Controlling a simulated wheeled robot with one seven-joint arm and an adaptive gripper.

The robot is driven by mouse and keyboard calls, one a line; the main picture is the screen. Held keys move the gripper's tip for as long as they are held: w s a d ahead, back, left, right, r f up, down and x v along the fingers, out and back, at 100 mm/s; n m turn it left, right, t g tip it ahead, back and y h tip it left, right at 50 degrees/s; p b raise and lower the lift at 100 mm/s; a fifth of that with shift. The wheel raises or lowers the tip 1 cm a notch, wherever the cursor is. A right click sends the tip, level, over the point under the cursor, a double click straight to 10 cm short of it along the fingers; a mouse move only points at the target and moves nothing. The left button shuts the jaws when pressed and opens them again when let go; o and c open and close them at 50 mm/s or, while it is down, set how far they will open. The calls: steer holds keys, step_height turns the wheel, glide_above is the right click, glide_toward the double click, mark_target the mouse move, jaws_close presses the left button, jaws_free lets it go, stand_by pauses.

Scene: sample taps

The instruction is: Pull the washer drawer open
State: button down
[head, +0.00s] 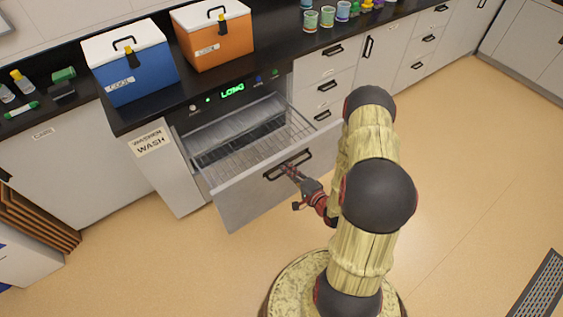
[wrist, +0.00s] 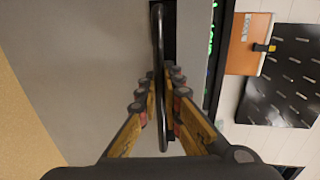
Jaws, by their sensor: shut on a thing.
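The washer drawer (head: 262,188) is pulled out from the washer, with its wire rack (head: 245,145) showing inside. Its grey front has a black bar handle (head: 287,164), which also shows in the wrist view (wrist: 158,60). My gripper (head: 290,172) is at the handle. In the wrist view its fingers (wrist: 160,95) stand on both sides of the bar, shut on it. The washer's control panel (head: 232,93) above the drawer has lit green letters reading LONG. A WASH label (head: 150,140) is on the panel left of the drawer.
A blue cooler (head: 130,70) and an orange cooler (head: 213,38) stand on the black counter above. Several cups (head: 327,16) stand farther right on it. Drawers (head: 325,88) with black handles are right of the washer. Tan floor (head: 480,190) is clear to the right.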

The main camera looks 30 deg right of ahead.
steer(key=shift+s, duration=0.35)
steer(key=c, duration=2.3)
jaws_free()
steer(key=v, duration=1.1)
steer(key=shift+s, duration=0.4)
